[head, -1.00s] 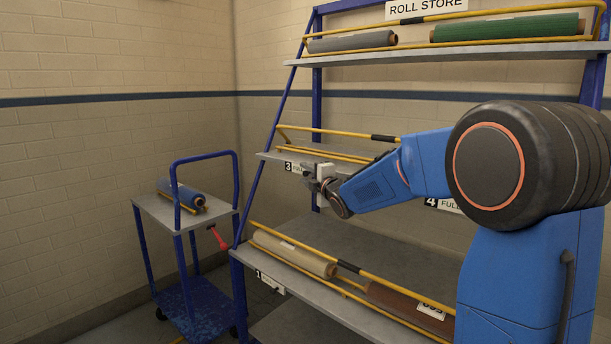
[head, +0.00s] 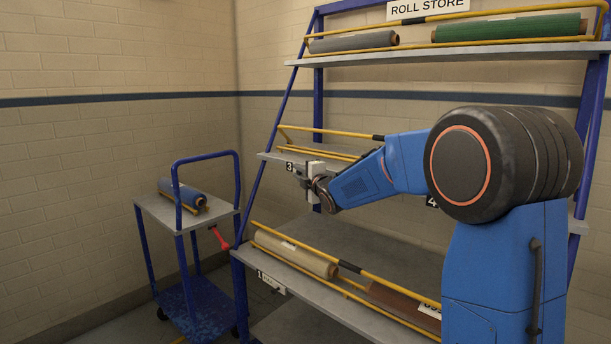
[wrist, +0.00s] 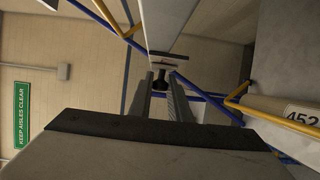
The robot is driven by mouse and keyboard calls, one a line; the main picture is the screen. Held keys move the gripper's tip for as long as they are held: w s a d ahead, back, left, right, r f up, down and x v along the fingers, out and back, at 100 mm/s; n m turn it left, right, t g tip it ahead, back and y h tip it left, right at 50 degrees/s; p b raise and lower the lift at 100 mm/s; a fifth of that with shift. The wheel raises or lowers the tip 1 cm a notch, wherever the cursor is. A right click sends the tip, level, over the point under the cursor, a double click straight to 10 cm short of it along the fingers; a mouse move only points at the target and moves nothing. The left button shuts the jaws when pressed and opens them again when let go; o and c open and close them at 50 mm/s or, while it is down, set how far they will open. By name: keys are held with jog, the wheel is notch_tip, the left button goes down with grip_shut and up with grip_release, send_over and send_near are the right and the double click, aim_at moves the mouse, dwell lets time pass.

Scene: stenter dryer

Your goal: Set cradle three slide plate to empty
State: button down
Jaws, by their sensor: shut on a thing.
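Cradle three is the middle shelf's left cradle, marked by a black "3" tag (head: 289,167) on the shelf's front edge. Its yellow rails (head: 325,152) hold no roll that I can see. My gripper (head: 303,172) is at the shelf edge just right of that tag. In the wrist view my gripper (wrist: 160,95) has its fingers closed around a small dark knob (wrist: 160,77) on the slide plate. The gripper hides most of the plate in the head view, so I cannot read its word.
A "4" tag (head: 432,201) is further right, partly behind my arm. The lower shelf holds a cream roll (head: 295,253) and a brown roll (head: 400,302). A trolley (head: 150,208) with a blue roll (head: 183,193) stands left. Floor between trolley and rack is narrow.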

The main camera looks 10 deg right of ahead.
jog(key=shift+w+a, duration=0.65)
jog(key=shift+w, duration=0.3)
jog(key=shift+w+r, duration=0.1)
jog(key=c, duration=1.7)
grip_release()
jog(key=shift+w+a, duration=0.1)
jog(key=shift+a, duration=0.05)
jog(key=shift+o, duration=0.2)
jog(key=v, duration=1.7)
jog(key=shift+s, duration=0.2)
jog(key=shift+d, duration=0.2)
